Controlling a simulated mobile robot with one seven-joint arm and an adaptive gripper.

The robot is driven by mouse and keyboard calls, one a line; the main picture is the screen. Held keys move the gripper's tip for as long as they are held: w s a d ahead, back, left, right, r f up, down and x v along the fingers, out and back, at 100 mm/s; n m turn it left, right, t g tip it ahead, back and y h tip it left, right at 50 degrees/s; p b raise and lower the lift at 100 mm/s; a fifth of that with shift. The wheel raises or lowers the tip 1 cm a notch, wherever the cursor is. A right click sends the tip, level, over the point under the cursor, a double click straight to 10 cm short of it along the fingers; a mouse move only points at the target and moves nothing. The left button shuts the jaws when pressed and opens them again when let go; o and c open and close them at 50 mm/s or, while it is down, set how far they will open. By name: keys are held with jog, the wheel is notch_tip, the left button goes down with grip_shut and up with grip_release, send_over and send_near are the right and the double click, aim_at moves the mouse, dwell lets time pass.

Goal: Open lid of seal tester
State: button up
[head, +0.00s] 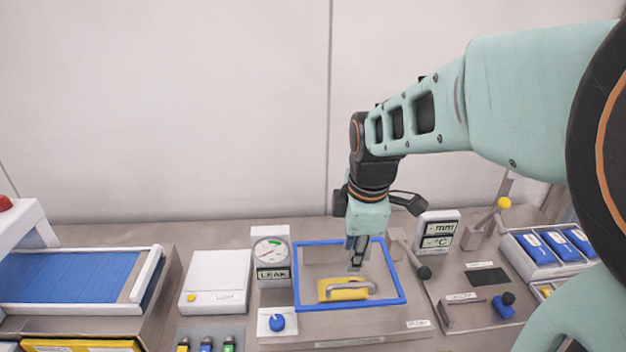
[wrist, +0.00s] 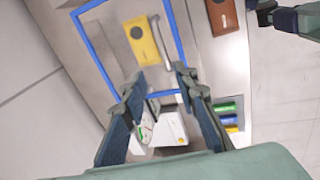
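The seal tester has a blue-framed lid (head: 301,276), which looks shut, flat over its grey body. A grey bar handle (head: 352,291) crosses the near part of the lid. A yellow packet (head: 335,284) shows inside the frame beneath it. My gripper (head: 356,262) points down over the lid, apart from the handle. In the wrist view, my gripper (wrist: 163,92) has its fingers spread with nothing between them. The handle (wrist: 159,42), yellow packet (wrist: 138,42) and blue frame (wrist: 95,50) lie beyond the fingertips.
A LEAK gauge (head: 271,253) and blue knob (head: 277,322) stand left of the lid. A black-knobbed lever (head: 424,272) and a display (head: 438,232) stand to its right. Blue packs (head: 547,245) lie in a tray at far right. A white scale (head: 216,280) sits left.

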aim_at(347, 284)
jog(key=shift+n, duration=0.3)
jog(key=b+x, duration=0.2)
jog(key=x, duration=0.1)
jog(key=b+x, duration=0.2)
jog(key=x, duration=0.2)
jog(key=b+x, duration=0.2)
jog(key=x, duration=0.2)
jog(key=shift+s, duration=0.3)
grip_shut()
